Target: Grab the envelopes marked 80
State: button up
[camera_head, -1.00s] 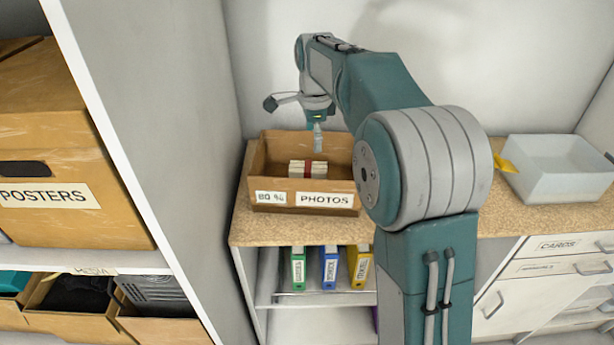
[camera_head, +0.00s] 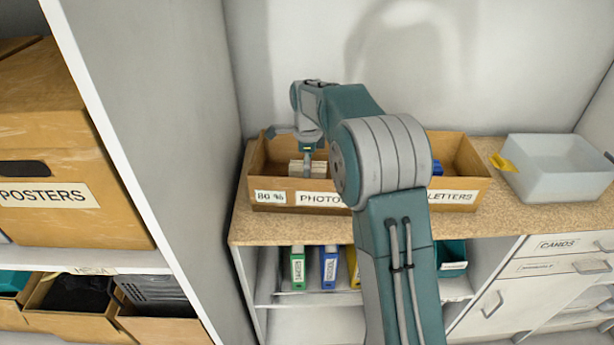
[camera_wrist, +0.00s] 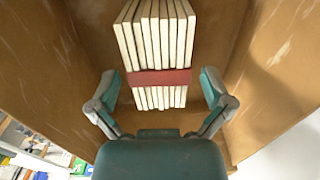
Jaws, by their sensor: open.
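A bundle of cream envelopes (camera_wrist: 156,40) with a dark red band around it stands in a brown box in the wrist view. In the head view the bundle (camera_head: 308,169) shows inside the left part of the long box (camera_head: 275,208), whose front labels read "80 %" or "86 %" and "PHOTO…". No marking shows on the envelopes themselves. My gripper (camera_wrist: 159,93) is open, with one finger on each side of the bundle's near, banded end. I cannot tell whether the fingers touch it. In the head view my gripper (camera_head: 308,172) reaches down into the box and partly hides the bundle.
Right of my arm, the box section labelled "LETTERS" (camera_head: 455,196) holds something blue. A pale bin (camera_head: 560,170) with a yellow tag stands on the counter at right. A tall shelf panel (camera_head: 160,130) rises at left. Coloured binders (camera_head: 328,267) stand below the counter.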

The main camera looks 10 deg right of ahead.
jog(key=shift+f, duration=1.55)
jog(key=c, duration=1.1)
jog(key=shift+r, duration=0.1)
